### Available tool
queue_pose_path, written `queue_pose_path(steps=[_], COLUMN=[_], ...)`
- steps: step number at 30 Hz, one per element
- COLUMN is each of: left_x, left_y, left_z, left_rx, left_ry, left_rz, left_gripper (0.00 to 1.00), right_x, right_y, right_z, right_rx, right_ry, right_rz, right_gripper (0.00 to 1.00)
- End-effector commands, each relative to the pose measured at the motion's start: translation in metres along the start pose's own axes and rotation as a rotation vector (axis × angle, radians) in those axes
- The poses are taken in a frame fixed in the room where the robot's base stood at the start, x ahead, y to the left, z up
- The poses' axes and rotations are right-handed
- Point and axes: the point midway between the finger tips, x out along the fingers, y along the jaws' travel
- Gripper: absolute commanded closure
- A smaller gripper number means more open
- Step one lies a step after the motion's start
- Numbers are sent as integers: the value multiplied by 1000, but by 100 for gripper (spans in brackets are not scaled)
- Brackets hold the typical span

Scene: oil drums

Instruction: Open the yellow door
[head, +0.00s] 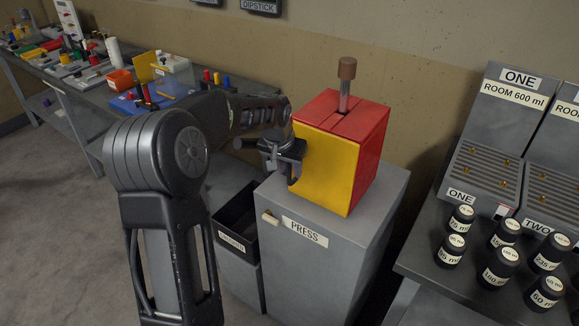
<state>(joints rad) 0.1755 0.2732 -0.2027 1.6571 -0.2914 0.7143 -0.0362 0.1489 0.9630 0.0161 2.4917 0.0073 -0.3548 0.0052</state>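The yellow door (327,172) is the front face of a red box (371,135) on top of a grey cabinet. It looks closed. A lever with a brown knob (347,68) stands up from a slot in the box's top. My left gripper (292,165) is at the left edge of the yellow door, close to it or touching it. The door's handle is not clearly visible; the gripper covers that area. I cannot tell whether the fingers are open or shut. My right gripper is not in view.
The grey cabinet (310,262) is labelled PRESS. A black bin (238,222) stands to its left. A bench with colourful items (85,62) runs along the left wall.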

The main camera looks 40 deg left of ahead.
Motion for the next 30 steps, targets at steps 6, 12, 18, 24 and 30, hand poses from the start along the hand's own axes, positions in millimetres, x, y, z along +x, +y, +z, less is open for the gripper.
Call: queue_pose_path(steps=[6, 12, 18, 24, 30], left_x=[8, 7, 7, 7, 7], left_y=[0, 0, 0, 0, 0], left_z=[0, 0, 0, 0, 0], left_rx=[0, 0, 0, 0, 0], left_ry=[1, 1, 1, 1, 1], left_rz=[0, 0, 0, 0, 0], left_gripper=[66, 70, 86, 100, 100], right_x=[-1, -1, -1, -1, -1], right_y=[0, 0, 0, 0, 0], right_z=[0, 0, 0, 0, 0], right_rx=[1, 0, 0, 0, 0], right_ry=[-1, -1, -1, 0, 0], right_rz=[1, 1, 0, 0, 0], right_gripper=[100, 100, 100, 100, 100])
